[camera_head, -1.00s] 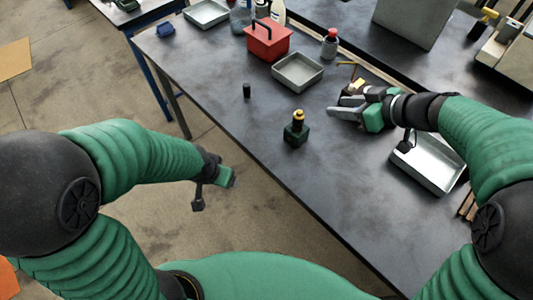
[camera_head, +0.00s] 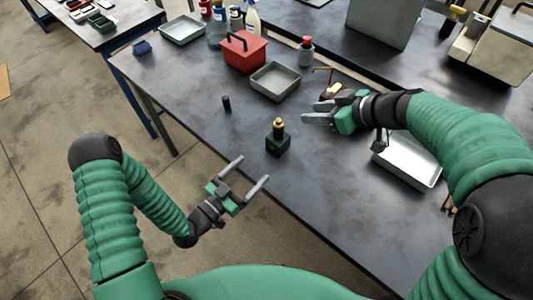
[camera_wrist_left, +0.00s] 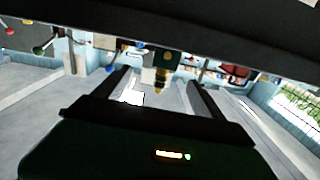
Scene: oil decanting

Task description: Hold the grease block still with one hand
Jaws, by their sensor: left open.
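The grease block (camera_head: 278,146) is a small dark green block with a brass fitting on top, upright on the dark table near its front edge. My left gripper (camera_head: 253,169) is open and empty, its two fingers pointing toward the block from the lower left, apart from it.
A small black cylinder (camera_head: 226,103) stands left of the block. A grey tray (camera_head: 275,92) and a red toolbox (camera_head: 243,53) stand behind. A bright metal tray (camera_head: 410,168) lies under my right arm. The tabletop around the block is clear.

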